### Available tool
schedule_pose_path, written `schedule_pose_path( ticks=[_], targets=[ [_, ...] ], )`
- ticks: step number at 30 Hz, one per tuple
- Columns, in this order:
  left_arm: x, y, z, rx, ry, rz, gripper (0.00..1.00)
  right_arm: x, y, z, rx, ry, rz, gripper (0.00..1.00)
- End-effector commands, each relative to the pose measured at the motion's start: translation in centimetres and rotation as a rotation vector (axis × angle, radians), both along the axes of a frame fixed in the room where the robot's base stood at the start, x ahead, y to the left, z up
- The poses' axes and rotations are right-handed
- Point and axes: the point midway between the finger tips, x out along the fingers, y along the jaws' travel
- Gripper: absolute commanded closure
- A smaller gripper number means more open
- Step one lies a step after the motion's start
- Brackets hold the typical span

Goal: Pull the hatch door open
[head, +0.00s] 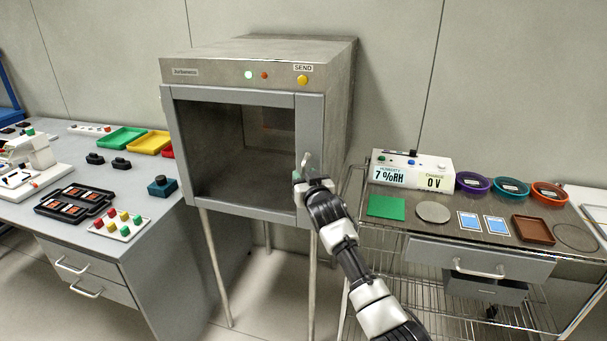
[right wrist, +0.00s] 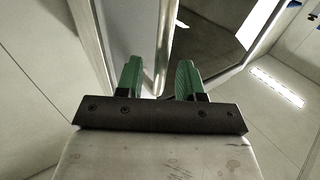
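The hatch is a grey metal cabinet (head: 262,50) on thin legs, with a dark-windowed door (head: 312,120) on its front. The door looks shut against the cabinet. A pale upright handle (head: 307,159) sits on the right side of the door frame. My right gripper (head: 298,178) is at the handle and partly covers it. In the right wrist view the green fingers of my right gripper (right wrist: 160,82) stand apart, with the metal handle (right wrist: 163,50) between them. Whether either finger touches the handle is unclear. My left gripper is not in view.
A grey bench (head: 150,238) with trays and small parts stands on the left. On the right, a wire-shelved table (head: 460,235) holds a humidity meter (head: 412,170), coloured rings and plates, close to my right arm. The floor before the hatch is clear.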

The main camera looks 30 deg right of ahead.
Motion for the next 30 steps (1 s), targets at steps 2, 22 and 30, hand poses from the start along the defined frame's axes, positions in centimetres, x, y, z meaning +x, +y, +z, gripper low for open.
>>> schedule_pose_path(
  ticks=[2,22,30],
  targets=[
    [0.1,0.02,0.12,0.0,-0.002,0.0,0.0,0.66,-0.18,0.06,0.0,0.001,0.0,0.62],
    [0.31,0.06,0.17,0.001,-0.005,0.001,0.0,1.27,-0.36,-0.04,-0.001,0.001,0.0,0.99],
    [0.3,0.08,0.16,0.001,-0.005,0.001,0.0,1.27,-0.34,-0.06,-0.001,0.001,0.0,1.0]
  ],
)
